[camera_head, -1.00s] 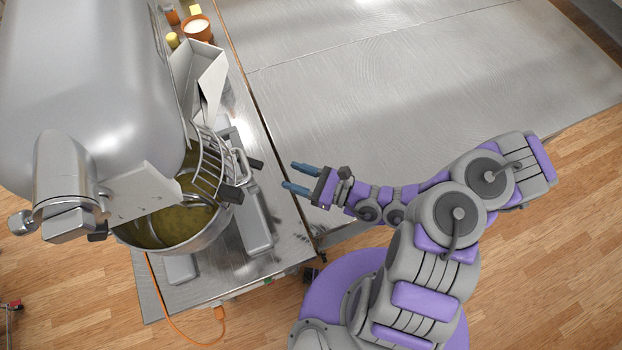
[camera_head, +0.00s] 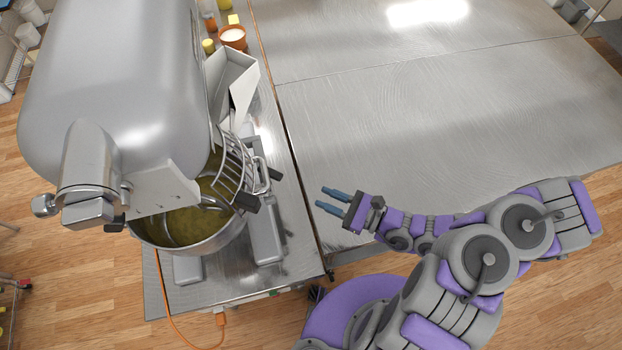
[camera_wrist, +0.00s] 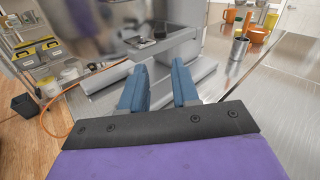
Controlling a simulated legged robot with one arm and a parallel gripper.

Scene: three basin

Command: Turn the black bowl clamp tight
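The large grey mixer (camera_head: 120,85) stands at the left with its metal bowl (camera_head: 205,243) under the head. Two black grips show on the bowl's right side, a nearer one (camera_head: 247,202) and a farther one (camera_head: 275,174). Another small black piece (camera_head: 112,225) is at the bowl's left edge. I cannot tell which is the clamp or how tight it is. My gripper (camera_head: 323,197) is open and empty, to the right of the grips and apart from them. In the wrist view its blue fingers (camera_wrist: 159,78) point toward the blurred mixer base (camera_wrist: 185,85).
A wide steel table (camera_head: 430,110) lies mostly clear on the right. The mixer's wire guard (camera_head: 232,170) and chute (camera_head: 235,85) rise above the bowl. An orange cable (camera_head: 165,300) hangs in front. Containers (camera_head: 232,36) stand behind, and shelves (camera_wrist: 45,55) are at left in the wrist view.

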